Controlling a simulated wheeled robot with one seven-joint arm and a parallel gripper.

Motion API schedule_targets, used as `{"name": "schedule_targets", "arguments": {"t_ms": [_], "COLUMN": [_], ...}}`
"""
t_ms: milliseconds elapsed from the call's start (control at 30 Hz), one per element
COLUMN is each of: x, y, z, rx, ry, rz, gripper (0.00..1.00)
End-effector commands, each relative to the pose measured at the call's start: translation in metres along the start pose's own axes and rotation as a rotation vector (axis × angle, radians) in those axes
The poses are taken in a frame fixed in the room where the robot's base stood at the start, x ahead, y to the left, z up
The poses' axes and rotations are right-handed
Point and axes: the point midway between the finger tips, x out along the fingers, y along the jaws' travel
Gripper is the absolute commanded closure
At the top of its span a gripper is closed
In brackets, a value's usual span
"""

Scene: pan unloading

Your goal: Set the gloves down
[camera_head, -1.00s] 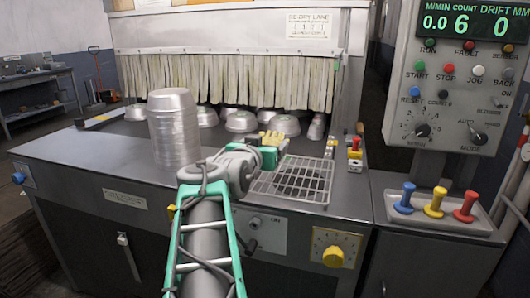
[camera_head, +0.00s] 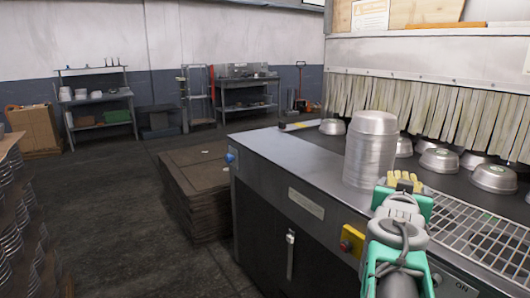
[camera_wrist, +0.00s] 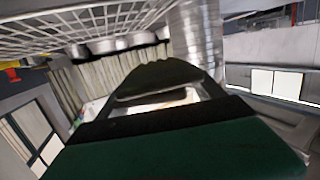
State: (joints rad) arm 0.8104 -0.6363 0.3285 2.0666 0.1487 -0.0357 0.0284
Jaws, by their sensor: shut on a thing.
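The gloves (camera_head: 405,181) show as a small yellow bundle at the far end of my gripper (camera_head: 403,188). My gripper is shut on them, in front of the stack of metal pans (camera_head: 371,150) and by the left end of the wire rack (camera_head: 475,232). The green gripper body hides the lower part of the gloves. In the wrist view the dark fingers of my gripper (camera_wrist: 162,85) fill the middle. A pale patch shows between them, too unclear to name. Whether the gloves touch the counter (camera_head: 290,155) cannot be told.
Several upturned pans (camera_head: 494,178) lie on the dark belt before the strip curtain (camera_head: 430,108). A yellow box with a red button (camera_head: 352,241) is on the counter's front. A brown stack (camera_head: 197,190) stands left of the counter. The counter's left part is clear.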

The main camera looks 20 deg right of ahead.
Motion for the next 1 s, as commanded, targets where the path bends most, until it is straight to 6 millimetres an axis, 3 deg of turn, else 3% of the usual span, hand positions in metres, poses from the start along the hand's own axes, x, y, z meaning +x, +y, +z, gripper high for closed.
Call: {"name": "schedule_targets", "arguments": {"t_ms": [133, 267, 400, 500, 700, 1000], "x": [-0.004, -0.023, -0.056, -0.085, -0.138, -0.195], "y": [-0.075, -0.142, -0.205, -0.243, -0.299, -0.347], "z": [0.064, 0.124, 0.189, 0.227, 0.263, 0.271], "rx": [-0.028, -0.051, -0.076, -0.093, -0.117, -0.141], "ry": [-0.007, -0.007, -0.009, -0.006, 0.000, 0.001], "rz": [-0.179, -0.340, -0.502, -0.607, -0.776, -0.935], "gripper": [0.71, 0.71, 0.71, 0.71, 0.71, 0.71]}}
